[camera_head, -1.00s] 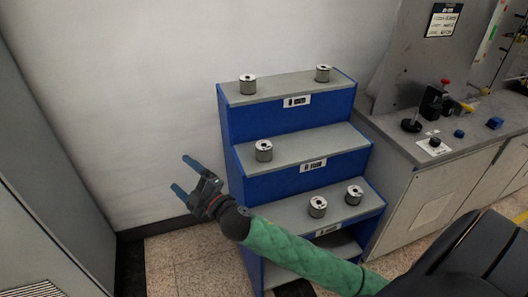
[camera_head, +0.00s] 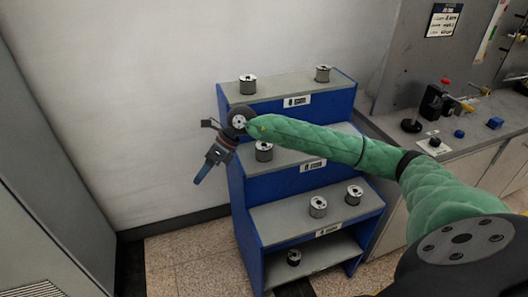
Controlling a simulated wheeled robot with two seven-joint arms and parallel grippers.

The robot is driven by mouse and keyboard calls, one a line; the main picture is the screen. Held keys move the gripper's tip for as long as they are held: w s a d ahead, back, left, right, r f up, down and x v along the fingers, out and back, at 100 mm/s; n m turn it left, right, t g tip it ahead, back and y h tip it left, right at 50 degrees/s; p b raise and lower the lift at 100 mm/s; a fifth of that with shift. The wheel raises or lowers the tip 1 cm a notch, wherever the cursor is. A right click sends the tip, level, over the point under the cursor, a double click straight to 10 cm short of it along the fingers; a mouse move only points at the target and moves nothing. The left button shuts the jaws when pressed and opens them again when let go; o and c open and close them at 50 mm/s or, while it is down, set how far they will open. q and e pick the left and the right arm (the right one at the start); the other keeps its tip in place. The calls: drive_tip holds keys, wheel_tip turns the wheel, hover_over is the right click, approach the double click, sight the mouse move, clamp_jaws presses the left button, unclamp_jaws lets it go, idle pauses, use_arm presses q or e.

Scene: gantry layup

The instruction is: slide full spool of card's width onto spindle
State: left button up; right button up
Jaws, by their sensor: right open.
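Several spools stand upright on a blue stepped rack. Two are on the top step, a left one (camera_head: 247,85) and a right one (camera_head: 322,74). One spool (camera_head: 264,153) is on the middle step, partly hidden by my right arm. Two more, a left one (camera_head: 318,208) and a right one (camera_head: 354,195), are on the lower step. A darker one (camera_head: 294,258) sits on the bottom shelf. A card (camera_head: 444,20) is on the grey panel; its text is unreadable. My right gripper (camera_head: 198,181) is open and empty, pointing down, left of the rack. I cannot clearly make out the spindle.
The blue rack (camera_head: 258,227) has labelled grey steps. A grey bench (camera_head: 470,143) at right carries a black fixture (camera_head: 433,104) with red and yellow handles, and blue pieces (camera_head: 494,123). A wall is behind; a grey cabinet (camera_head: 40,225) stands left. Floor between is clear.

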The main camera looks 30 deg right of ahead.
drive_tip(key=w+d+h, duration=0.2)
drive_tip(key=d+h, duration=0.2)
drive_tip(key=d, duration=0.7)
wheel_tip(320, 180, up, 4)
drive_tip(key=h, duration=0.5)
hover_over(264, 149)
drive_tip(key=w+d, duration=0.1)
drive_tip(key=w, duration=0.1)
wheel_tip(264, 149, down, 2)
drive_tip(key=shift+f+m+g+p, duration=0.25)
drive_tip(key=shift+m+g+p, duration=0.05)
drive_tip(key=shift+g+p, duration=0.1)
drive_tip(key=shift+s+d+f+p, duration=0.1)
drive_tip(key=shift+f+p, duration=0.25)
drive_tip(key=shift+f, duration=0.65)
drive_tip(key=shift+f+p, duration=0.75)
drive_tip(key=shift+f, duration=1)
use_arm(q)
wheel_tip(264, 149, down, 4)
drive_tip(key=shift+a+r+g, duration=0.15)
drive_tip(key=shift+r+g, duration=0.1)
drive_tip(key=shift+g, duration=0.25)
use_arm(e)
drive_tip(key=c, duration=1.4)
drive_tip(key=shift+r, duration=0.1)
